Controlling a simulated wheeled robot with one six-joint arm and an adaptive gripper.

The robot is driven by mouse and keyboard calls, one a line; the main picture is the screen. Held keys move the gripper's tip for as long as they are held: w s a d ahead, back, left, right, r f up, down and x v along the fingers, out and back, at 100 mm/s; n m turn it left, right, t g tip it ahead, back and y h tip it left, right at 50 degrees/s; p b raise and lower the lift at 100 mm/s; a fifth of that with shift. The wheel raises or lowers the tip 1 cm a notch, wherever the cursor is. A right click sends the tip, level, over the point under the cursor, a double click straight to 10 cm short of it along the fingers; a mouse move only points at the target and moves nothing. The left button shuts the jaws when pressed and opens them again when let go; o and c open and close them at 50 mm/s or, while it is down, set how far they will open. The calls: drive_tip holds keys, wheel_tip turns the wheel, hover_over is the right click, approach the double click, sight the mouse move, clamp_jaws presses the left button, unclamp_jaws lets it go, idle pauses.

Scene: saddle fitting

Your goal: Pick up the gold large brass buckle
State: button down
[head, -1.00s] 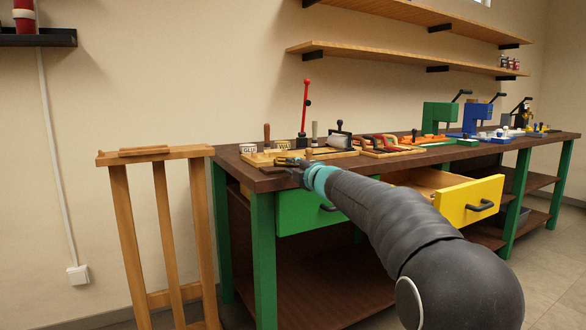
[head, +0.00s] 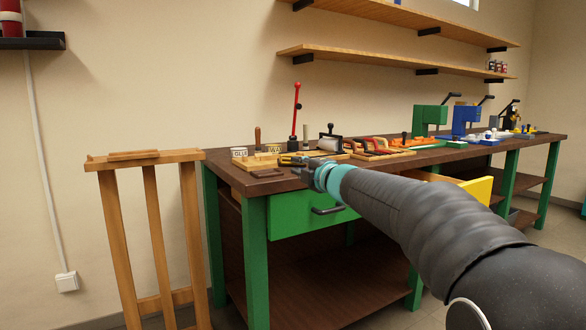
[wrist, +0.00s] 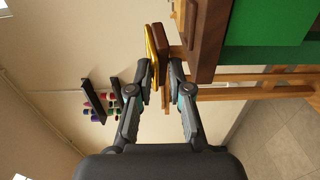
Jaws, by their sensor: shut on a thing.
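My gripper (wrist: 162,72) is shut on a gold piece, the large brass buckle (wrist: 152,45), at its fingertips in the wrist view. The buckle shows edge-on, so its full shape is hidden. A brown piece lies right beside it in that view, and I cannot tell whether it touches. In the head view my gripper (head: 296,161) is at the left front part of the bench top, with only a small bit of gold showing at the tips. I cannot tell how far the buckle is above the bench.
The dark bench top (head: 318,183) carries labelled cups (head: 239,153), a red-handled lever tool (head: 295,110) and several hand tools. A small brown block (head: 268,173) lies near the front edge. A green drawer (head: 290,212) is below. A wooden stand (head: 150,190) is at left.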

drive_tip(key=s+d+r+p, duration=0.1)
drive_tip(key=s+d+r, duration=0.1)
drive_tip(key=s+d, duration=0.1)
drive_tip(key=shift+s, duration=0.85)
